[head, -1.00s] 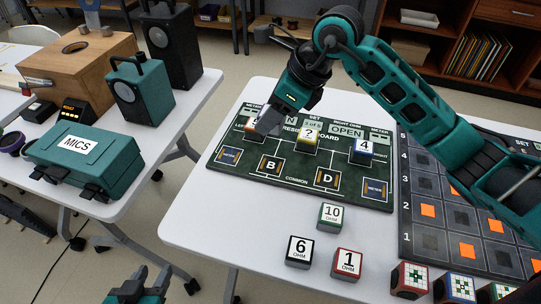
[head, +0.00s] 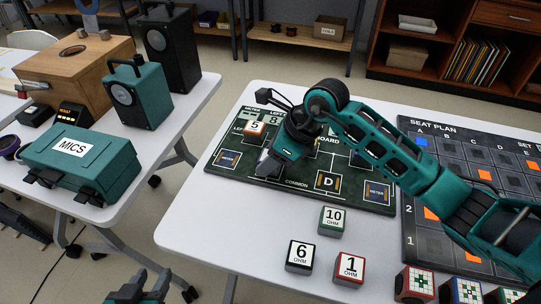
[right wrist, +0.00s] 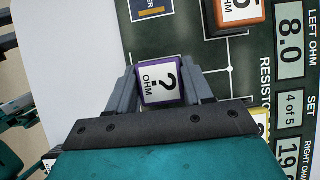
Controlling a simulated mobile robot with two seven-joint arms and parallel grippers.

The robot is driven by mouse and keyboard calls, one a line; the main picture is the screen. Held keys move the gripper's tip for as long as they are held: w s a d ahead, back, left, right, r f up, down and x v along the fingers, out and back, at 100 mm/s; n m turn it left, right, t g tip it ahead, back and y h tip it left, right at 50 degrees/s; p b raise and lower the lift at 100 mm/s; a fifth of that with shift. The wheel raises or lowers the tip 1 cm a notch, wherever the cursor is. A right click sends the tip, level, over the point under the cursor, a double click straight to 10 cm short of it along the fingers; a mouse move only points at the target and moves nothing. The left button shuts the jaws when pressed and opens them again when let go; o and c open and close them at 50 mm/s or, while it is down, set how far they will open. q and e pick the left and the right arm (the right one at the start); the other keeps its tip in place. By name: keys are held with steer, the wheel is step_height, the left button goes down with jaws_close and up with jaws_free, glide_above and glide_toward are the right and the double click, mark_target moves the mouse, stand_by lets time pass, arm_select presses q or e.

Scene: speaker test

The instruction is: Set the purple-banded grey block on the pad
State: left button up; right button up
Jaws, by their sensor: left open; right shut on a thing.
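The purple-banded block (right wrist: 160,82), with a white face marked "? OHM", is between the fingers of my right gripper (right wrist: 162,88). In the head view my right gripper (head: 268,163) is low over the left middle of the dark green board (head: 222,172), and hides the block and the pad marked B. I cannot tell whether the block touches the board. The pad marked D (head: 326,181) is bare. The orange-banded 5 block (head: 255,130) sits on the board just behind the gripper. My left gripper (head: 140,290) is open and empty at the bottom edge.
Blocks marked 10 (head: 332,220), 6 (head: 299,256) and 1 (head: 349,268) stand on the white table (head: 215,225) before the board. A seat plan board (head: 425,243) lies right. A teal MICS case (head: 85,160) and speakers (head: 140,92) stand on the left table.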

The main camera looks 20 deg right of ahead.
steer(key=shift+f, duration=0.15)
steer(key=o, duration=1.1)
steer(key=shift+c, duration=0.2)
arm_select(q)
steer(key=shift+s+a+f, duration=0.1)
steer(key=shift+s+f, duration=0.1)
steer(key=shift+f, duration=0.15)
arm_select(e)
steer(key=shift+r, duration=0.35)
arm_select(q)
steer(key=shift+s+a+r+p, duration=0.1)
steer(key=shift+r+p, duration=0.45)
steer(key=shift+p, duration=0.25)
arm_select(e)
steer(key=v, duration=1.1)
steer(key=shift+d+r, duration=0.15)
steer(key=shift+r, duration=0.15)
arm_select(q)
steer(key=shift+s+a, duration=0.1)
arm_select(e)
steer(key=shift+s, duration=0.2)
